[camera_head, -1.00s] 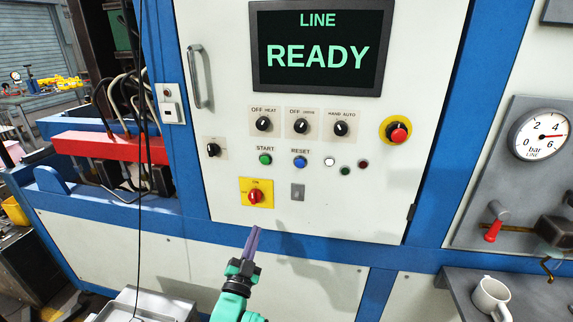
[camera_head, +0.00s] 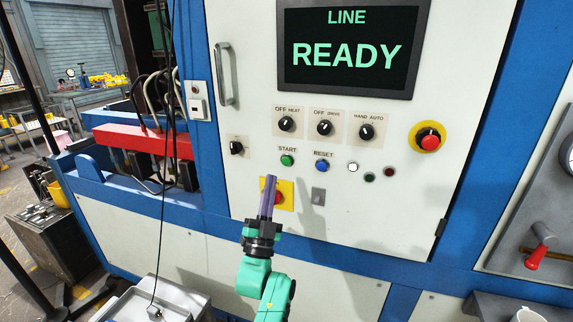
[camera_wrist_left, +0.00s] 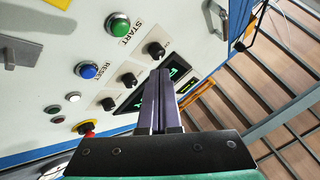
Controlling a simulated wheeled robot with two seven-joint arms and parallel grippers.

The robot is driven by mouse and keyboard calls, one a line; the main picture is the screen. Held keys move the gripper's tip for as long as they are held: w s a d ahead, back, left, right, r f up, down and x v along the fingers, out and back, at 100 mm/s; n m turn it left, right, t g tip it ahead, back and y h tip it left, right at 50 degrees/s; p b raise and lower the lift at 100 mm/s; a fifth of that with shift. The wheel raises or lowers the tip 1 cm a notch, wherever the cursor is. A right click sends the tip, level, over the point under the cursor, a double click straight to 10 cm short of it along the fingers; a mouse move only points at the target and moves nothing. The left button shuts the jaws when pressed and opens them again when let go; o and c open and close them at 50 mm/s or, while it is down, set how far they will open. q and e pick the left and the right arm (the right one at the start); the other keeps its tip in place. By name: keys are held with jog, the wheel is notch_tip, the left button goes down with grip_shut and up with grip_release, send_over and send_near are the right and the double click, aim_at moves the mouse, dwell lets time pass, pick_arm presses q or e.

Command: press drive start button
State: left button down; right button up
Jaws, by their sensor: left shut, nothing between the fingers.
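The green start button (camera_head: 287,160) sits on the white panel under the label START, left of the blue reset button (camera_head: 322,165). It also shows in the left wrist view (camera_wrist_left: 118,25), at the top, apart from the fingers. My left gripper (camera_head: 268,181) is shut and empty, its fingers pointing up. In the head view its fingertips lie below and left of the start button, over part of the red and yellow switch (camera_head: 287,194). The fingers also show in the left wrist view (camera_wrist_left: 158,75). My right gripper is not in view.
The screen (camera_head: 347,50) reads LINE READY. Rotary knobs (camera_head: 325,128), small lamps (camera_head: 353,167) and a red emergency stop (camera_head: 430,141) share the panel. A door handle (camera_head: 225,75) stands out at upper left. A black cable (camera_head: 170,200) hangs left of my arm.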

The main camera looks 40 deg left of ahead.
aim_at(286, 161)
pick_arm(q)
jog(key=shift+w+a+b, duration=0.4)
jog(key=shift+w+b, duration=0.1)
jog(key=shift+w, duration=0.65)
jog(key=shift+w+a+b, duration=0.45)
jog(key=shift+w+b, duration=0.1)
jog(key=shift+w, duration=0.55)
jog(key=shift+w+a+b, duration=0.4)
jog(key=shift+w+b, duration=0.1)
jog(key=shift+w, duration=0.65)
jog(key=shift+w+a+b, duration=0.15)
jog(key=shift+w+b, duration=0.15)
jog(key=shift+w, duration=0.1)
jog(key=shift+w+a+b, duration=0.1)
jog(key=shift+w+b, duration=0.2)
jog(key=shift+w, duration=0.05)
jog(key=shift+s, duration=0.15)
jog(key=shift+s+d+p, duration=0.25)
jog(key=shift+s+p, duration=0.2)
jog(key=shift+s, duration=0.2)
